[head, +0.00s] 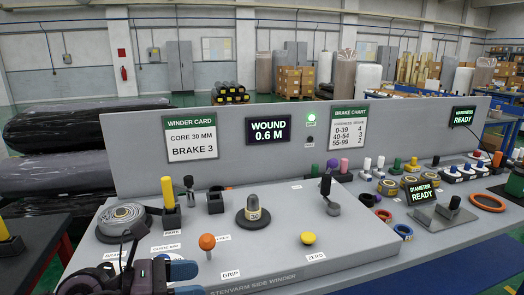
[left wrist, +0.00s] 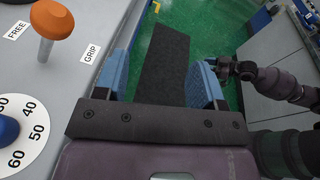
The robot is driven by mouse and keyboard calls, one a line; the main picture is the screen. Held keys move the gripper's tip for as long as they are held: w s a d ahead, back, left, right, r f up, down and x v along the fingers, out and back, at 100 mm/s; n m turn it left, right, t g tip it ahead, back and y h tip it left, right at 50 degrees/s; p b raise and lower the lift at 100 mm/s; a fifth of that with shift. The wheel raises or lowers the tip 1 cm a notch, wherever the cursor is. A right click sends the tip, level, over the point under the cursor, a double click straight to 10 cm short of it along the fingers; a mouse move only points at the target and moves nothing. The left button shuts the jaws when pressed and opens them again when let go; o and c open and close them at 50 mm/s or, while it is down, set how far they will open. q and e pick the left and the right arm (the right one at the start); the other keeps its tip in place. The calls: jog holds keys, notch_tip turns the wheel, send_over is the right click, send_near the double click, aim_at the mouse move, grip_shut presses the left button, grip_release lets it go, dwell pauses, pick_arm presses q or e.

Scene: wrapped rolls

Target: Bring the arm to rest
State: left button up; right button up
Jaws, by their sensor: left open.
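My left gripper (head: 186,281) is low at the front left of the winder panel (head: 345,228) in the head view. In the left wrist view its two blue fingers (left wrist: 160,82) stand wide apart with nothing held between them. Green floor and a dark strip show beyond the fingers. The orange-topped lever (head: 207,242), between the FREE and GRIP labels, is just beyond the gripper and apart from it. It also shows in the left wrist view (left wrist: 52,20). A dark, purplish arm of mine (left wrist: 275,82) shows at right there; no right fingers can be made out.
A numbered dial with a blue knob (left wrist: 7,130) is left of the gripper. A dark red-edged table (head: 28,255) is at left. The floor past the panel's front edge looks open.

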pick_arm(q)
jog(key=s+a+f+n+t+y, duration=0.2)
jog(key=a+f+n+t+y, duration=0.35)
jog(key=n, duration=1.05)
jog(key=s+a+f+n+t+y, duration=0.3)
jog(key=f+n+t, duration=0.4)
jog(key=n, duration=0.9)
jog(key=s+a+f+n+g+y, duration=0.2)
jog(key=s+f+n+g+y, duration=0.1)
jog(key=s+f+n, duration=0.3)
jog(key=s+a+f+n+g+y, duration=0.3)
jog(key=s+f+n, duration=0.4)
jog(key=f, duration=0.4)
jog(key=shift+a+n+g, duration=0.15)
jog(key=shift+n+g, duration=0.5)
jog(key=shift+n, duration=0.25)
